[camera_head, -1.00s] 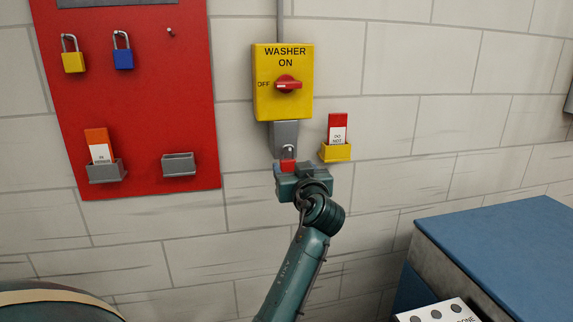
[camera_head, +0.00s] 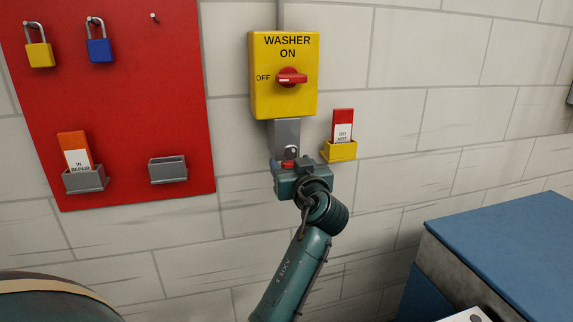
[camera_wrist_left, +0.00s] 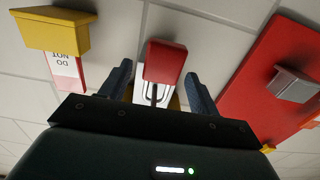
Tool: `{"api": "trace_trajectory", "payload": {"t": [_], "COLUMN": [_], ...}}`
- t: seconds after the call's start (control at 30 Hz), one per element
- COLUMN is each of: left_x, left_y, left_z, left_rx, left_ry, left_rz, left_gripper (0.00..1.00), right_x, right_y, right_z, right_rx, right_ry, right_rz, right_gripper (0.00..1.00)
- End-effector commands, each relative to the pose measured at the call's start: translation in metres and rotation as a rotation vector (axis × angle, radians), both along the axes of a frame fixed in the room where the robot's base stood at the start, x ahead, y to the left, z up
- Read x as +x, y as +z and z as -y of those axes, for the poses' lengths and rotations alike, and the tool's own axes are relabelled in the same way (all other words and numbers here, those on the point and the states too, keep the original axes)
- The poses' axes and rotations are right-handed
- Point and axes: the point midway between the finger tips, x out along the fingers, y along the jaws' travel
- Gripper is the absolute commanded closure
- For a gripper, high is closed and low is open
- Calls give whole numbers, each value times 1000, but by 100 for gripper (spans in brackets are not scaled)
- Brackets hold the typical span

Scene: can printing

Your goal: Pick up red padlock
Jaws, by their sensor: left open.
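The red padlock (camera_head: 288,163) hangs on the grey bracket (camera_head: 286,136) under the yellow washer switch box (camera_head: 284,100). My left gripper (camera_head: 299,178) is in front of and just below it, hiding much of its body. In the left wrist view, which is upside down, the padlock's red body (camera_wrist_left: 166,62) and shackle lie between the two fingers of my left gripper (camera_wrist_left: 160,88). The fingers are open, with a visible gap on each side. My right gripper is in neither view.
A yellow holder (camera_head: 340,151) with a red-and-white tag is on the wall close to the right. A red board (camera_head: 120,120) with yellow and blue padlocks and grey holders is at left. A blue-topped unit (camera_head: 510,235) stands at lower right.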

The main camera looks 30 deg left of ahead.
Motion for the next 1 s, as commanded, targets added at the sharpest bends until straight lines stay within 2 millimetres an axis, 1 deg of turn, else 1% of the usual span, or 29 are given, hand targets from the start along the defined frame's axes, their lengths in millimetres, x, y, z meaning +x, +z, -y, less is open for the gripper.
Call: {"api": "trace_trajectory", "payload": {"t": [0.23,0.83,1.0], "left_x": [0,0,0], "left_y": [0,0,0], "left_z": [1,0,0], "left_rx": [0,0,1], "left_ry": [0,0,0], "left_rz": [0,0,1], "left_gripper": [38,87,88], "right_x": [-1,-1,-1], "right_y": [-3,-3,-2], "right_z": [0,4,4], "right_rx": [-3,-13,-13], "right_ry": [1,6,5], "right_rz": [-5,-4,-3], "right_gripper": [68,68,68]}}
